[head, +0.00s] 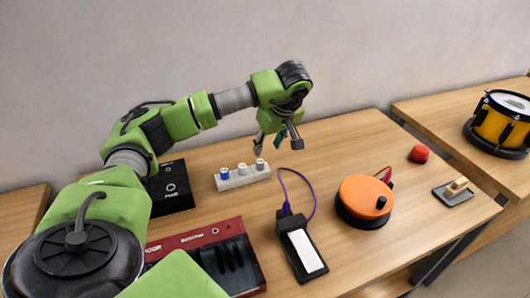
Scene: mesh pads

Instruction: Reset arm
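My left arm is green and grey and reaches in from the left, raised over the wooden table (345,140). My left gripper (277,146) hangs above the table's back part, fingers pointing down and spread apart. I see nothing held between them. It is near the right end of a white block with several knobs (244,181), and apart from it in the picture. My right gripper is not in view.
On the table are a black box (174,196), a red case (225,232), a black device with a white panel (304,252) and purple cable, an orange round device (366,197), a red button (419,154) and a switch (455,190). A yellow drum (493,126) stands at right.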

